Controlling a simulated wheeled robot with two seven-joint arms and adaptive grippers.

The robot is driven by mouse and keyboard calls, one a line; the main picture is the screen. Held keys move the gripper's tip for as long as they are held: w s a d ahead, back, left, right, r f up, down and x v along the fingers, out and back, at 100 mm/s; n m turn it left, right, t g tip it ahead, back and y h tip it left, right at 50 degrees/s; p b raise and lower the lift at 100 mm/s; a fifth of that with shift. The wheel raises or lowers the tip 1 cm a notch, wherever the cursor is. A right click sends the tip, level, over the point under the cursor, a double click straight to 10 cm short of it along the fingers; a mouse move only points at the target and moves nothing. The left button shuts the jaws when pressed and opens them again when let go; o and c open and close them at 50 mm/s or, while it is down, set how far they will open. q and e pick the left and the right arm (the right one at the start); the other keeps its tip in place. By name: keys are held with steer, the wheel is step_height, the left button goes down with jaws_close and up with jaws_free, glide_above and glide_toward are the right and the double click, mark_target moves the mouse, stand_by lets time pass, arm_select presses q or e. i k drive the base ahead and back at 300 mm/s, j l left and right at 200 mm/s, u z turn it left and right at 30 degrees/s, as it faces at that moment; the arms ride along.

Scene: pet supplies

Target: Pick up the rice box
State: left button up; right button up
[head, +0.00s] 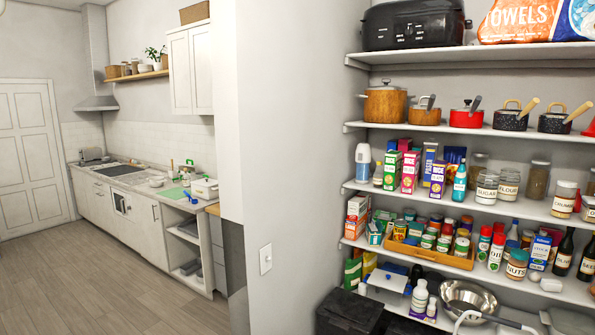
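Several upright cartons stand close together on the middle pantry shelf (510,205) in the head view. They include a green and white box (391,171), a pink box (409,173) and a purple box (438,180). Their lettering is small; it looks like "RICE" on some of them, but I cannot tell for sure which is the rice box. Neither of my grippers shows in the head view.
Pots (466,116) fill the shelf above; a wooden tray (430,256) of cans is below. A wall (290,140) borders the shelves at left. The wooden floor (110,285) is clear.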

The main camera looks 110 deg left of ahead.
mark_target(393, 159)
steer(key=u, duration=3.15)
steer(key=z, duration=3.85)
steer(key=u, duration=3.85)
